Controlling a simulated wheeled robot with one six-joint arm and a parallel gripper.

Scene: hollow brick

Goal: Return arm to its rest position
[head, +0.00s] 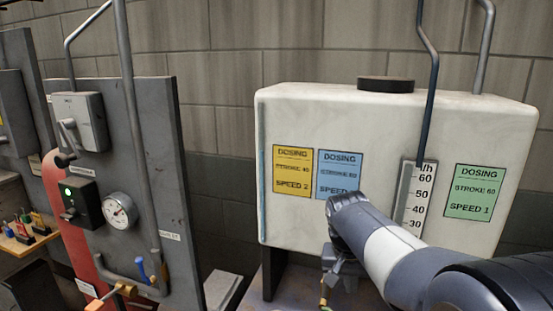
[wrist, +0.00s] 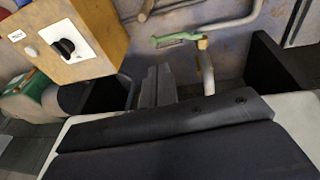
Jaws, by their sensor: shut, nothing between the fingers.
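My arm (head: 385,245) reaches in from the lower right in the head view, in front of a white dosing tank (head: 400,120). It bends down at its end. My gripper (head: 327,283) hangs low before the tank's lower edge, small and partly hidden by the arm. In the wrist view, the two dark fingers of my gripper (wrist: 158,72) stand close together, shut and empty. A green-handled valve lever (wrist: 178,38) on a brass fitting lies just beyond the fingertips, apart from them as far as I can tell.
Yellow (head: 292,172), blue (head: 340,174) and green (head: 474,192) dosing labels and a level scale (head: 415,200) are on the tank. A grey panel (head: 150,140) with a gauge (head: 119,210) stands left. A tan switch box (wrist: 75,40) is left in the wrist view.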

